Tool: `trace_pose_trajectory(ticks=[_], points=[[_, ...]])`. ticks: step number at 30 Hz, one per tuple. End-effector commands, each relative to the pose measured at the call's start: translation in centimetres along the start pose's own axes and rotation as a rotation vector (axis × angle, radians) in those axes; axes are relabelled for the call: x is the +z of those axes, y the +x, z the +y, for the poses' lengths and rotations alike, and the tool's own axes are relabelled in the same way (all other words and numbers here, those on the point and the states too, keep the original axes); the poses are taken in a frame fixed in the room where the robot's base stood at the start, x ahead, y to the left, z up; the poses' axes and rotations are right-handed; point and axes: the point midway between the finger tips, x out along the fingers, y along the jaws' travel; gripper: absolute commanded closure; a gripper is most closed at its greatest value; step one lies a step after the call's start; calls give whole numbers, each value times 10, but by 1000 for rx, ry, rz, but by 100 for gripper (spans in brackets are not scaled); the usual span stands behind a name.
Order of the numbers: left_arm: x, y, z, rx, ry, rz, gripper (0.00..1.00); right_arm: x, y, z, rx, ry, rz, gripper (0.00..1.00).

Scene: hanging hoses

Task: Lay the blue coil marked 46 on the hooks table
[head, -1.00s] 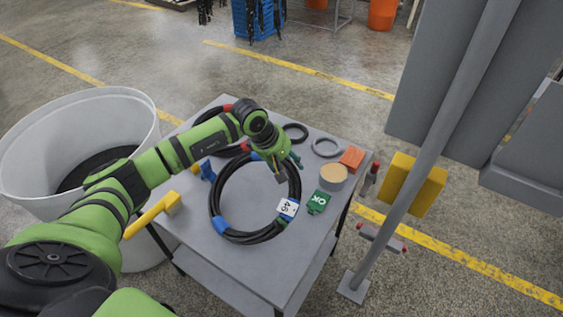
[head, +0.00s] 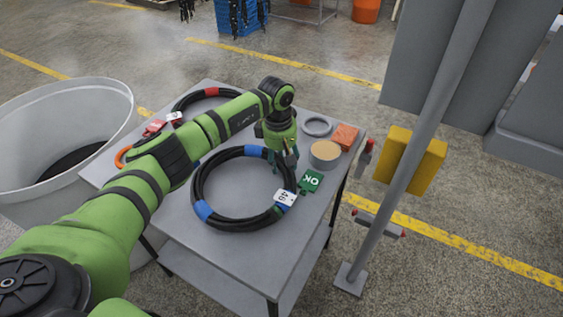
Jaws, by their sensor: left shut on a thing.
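The blue coil marked 46 (head: 203,209) is a black hose loop with blue bands and a white tag reading 46 (head: 285,198). It appears flat on or just over the grey table (head: 250,261); I cannot tell whether all of it touches. My left gripper (head: 284,165) points down at the coil's far right side and is shut on it. The fingertips are partly hidden by the gripper's own body. My right gripper is not in view.
A red-banded coil (head: 211,92) lies at the table's back left, partly behind my arm. A grey ring (head: 317,126), an orange block (head: 345,136), a tan roll (head: 325,153) and a green OK tag (head: 311,181) lie on the right. A grey post (head: 405,170) stands beside the table.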

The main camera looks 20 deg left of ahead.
Motion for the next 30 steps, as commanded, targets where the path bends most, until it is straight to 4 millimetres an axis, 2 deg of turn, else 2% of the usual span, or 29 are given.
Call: trace_pose_trajectory(ticks=[3,14,15,16,17,26,30], points=[[0,3,1,-15,-1,2,100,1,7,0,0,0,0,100],[0,3,1,-23,-1,4,100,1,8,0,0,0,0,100],[0,3,1,-23,-1,4,44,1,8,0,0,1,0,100],[0,3,1,-23,-1,4,31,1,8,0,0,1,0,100],[0,3,1,-23,-1,4,24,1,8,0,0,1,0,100],[0,5,0,-24,-2,3,24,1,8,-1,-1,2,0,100],[-1,-2,2,-21,-1,5,24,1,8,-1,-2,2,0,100]])
